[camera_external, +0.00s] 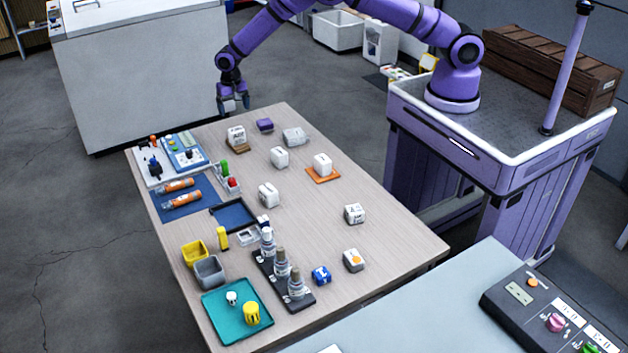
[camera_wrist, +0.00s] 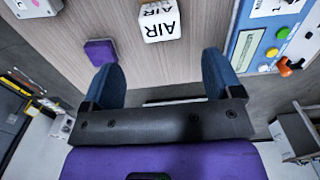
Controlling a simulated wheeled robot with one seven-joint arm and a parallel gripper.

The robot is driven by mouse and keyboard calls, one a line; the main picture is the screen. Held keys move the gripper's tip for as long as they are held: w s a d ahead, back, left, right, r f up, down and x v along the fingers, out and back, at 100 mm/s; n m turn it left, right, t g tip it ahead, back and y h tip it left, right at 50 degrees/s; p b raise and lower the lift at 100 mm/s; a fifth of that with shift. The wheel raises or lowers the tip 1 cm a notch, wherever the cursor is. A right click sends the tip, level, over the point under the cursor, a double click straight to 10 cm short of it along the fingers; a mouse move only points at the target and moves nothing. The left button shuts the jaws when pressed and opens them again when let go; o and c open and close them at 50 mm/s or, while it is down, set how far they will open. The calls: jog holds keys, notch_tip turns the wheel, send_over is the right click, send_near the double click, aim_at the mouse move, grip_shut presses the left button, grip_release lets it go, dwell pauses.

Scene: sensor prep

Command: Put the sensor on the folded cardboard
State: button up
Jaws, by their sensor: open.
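My gripper (camera_external: 234,106) is open and empty above the far end of the wooden table (camera_external: 330,230). In the wrist view its two blue fingers stand wide apart (camera_wrist: 161,68), with bare tabletop between them. A white block marked AIR (camera_external: 236,134) is near it and also shows in the wrist view (camera_wrist: 161,20). A thin brown piece (camera_external: 241,149), possibly the folded cardboard, shows under that block's edge. Several similar white blocks stand on the table, one on an orange square (camera_external: 322,177). I cannot tell which block is the sensor.
A purple block (camera_external: 265,125) and a grey box (camera_external: 294,136) lie near the far end. A blue panel (camera_external: 185,151), an empty dark blue tray (camera_external: 233,215), a bottle rack (camera_external: 270,270) and a teal tray (camera_external: 225,330) line the left side.

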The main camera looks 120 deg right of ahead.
jog(key=s+a+r+n+t, duration=0.1)
jog(key=s+a+r+n, duration=0.25)
jog(key=a+r, duration=0.65)
jog(key=s+a+r+n+t, duration=0.15)
jog(key=s+a+r, duration=0.35)
jog(key=r, duration=0.9)
jog(key=s+a+r+n, duration=0.3)
jog(key=a+r, duration=0.7)
jog(key=r, duration=0.2)
jog(key=s+a+r+n+t, duration=0.1)
jog(key=s+a+r+n, duration=0.2)
jog(key=s+a, duration=0.35)
jog(key=s+a+r+n+t, duration=0.15)
jog(key=s+a+r, duration=0.25)
jog(key=s, duration=0.5)
jog(key=s+a+f+n, duration=0.1)
jog(key=s+a+n, duration=0.1)
jog(key=s, duration=0.6)
jog(key=s+a+f+n, duration=0.1)
jog(key=s+a+n, duration=0.2)
jog(key=s, duration=0.5)
jog(key=shift+f, duration=0.35)
